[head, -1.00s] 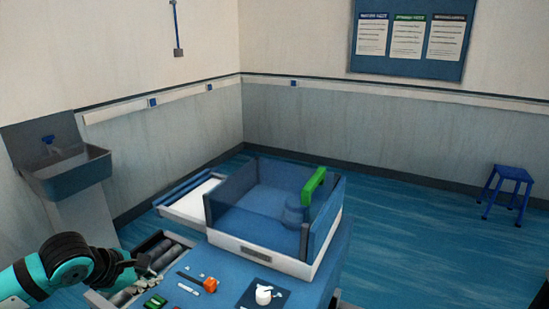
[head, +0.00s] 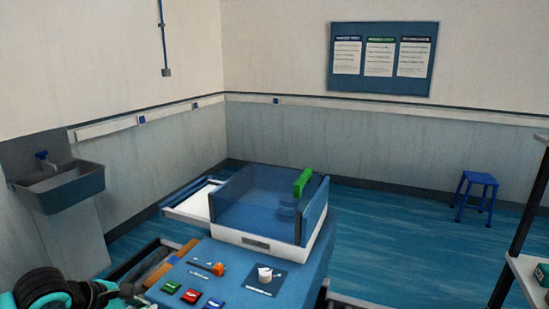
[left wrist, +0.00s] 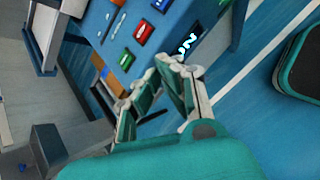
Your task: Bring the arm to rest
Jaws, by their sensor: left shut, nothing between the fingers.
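My left arm (head: 50,290) is folded at the bottom left of the head view, with its dark joint and teal link cut by the frame edge. Its gripper (head: 130,291) shows small beside the left side of the blue bench (head: 225,279). In the left wrist view the gripper (left wrist: 160,67) is shut and empty, its fingertips close together. It is apart from the bench, whose coloured buttons show beyond it. My right gripper is not in view.
A clear-walled box (head: 255,243) with a green handle (head: 303,182) stands on the bench. A sink (head: 62,187) is at left. A rack (head: 525,268) stands at right, a blue stool (head: 478,186) farther back. Floor between is clear.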

